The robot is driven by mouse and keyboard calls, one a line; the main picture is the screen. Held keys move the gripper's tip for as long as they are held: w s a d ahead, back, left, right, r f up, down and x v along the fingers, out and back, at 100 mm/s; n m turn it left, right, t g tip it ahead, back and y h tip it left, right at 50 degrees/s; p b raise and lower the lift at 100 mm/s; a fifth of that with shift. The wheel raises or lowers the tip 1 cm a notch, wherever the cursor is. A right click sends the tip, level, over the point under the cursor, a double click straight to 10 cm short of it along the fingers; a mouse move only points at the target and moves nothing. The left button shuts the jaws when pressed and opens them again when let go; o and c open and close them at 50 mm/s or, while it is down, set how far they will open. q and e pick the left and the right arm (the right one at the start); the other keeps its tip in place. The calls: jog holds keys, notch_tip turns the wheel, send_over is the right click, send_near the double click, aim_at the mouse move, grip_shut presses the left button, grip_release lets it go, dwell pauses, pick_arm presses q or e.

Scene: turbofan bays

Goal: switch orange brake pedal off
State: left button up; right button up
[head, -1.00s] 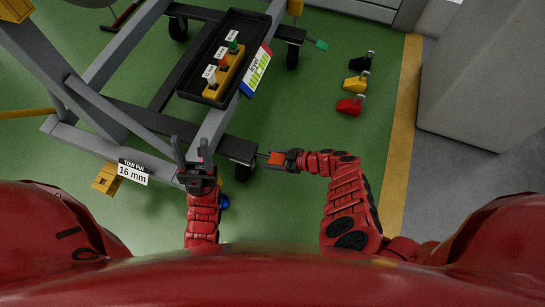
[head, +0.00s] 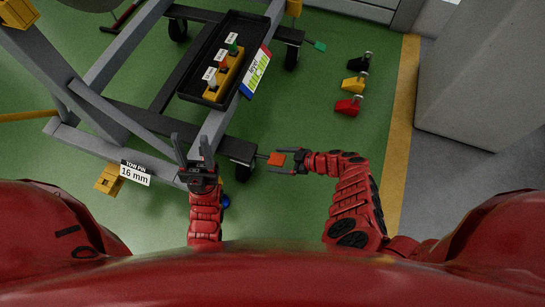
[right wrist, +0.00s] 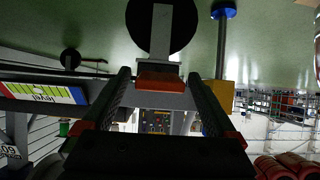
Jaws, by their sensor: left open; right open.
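The orange brake pedal (head: 276,158) sticks out on a dark arm beside the caster wheel (head: 241,170) at the cart's near right corner. My right gripper (head: 271,161) is open, with its fingers on either side of the pedal. In the right wrist view the orange pedal (right wrist: 161,82) lies between the two spread fingers, and I see a gap on each side of it. I cannot tell whether the pedal is up or down. My left gripper (head: 190,142) is open and empty, left of the wheel, with its fingers in front of the cart's lower beam.
A black tray (head: 188,92) with coloured pins stands on the cart. A green pedal (head: 319,46) sits at the far corner. Red (head: 349,105), yellow (head: 356,82) and black (head: 360,62) chock-like objects stand on the floor.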

jog(key=p+v, duration=0.4)
jog(key=v, duration=1)
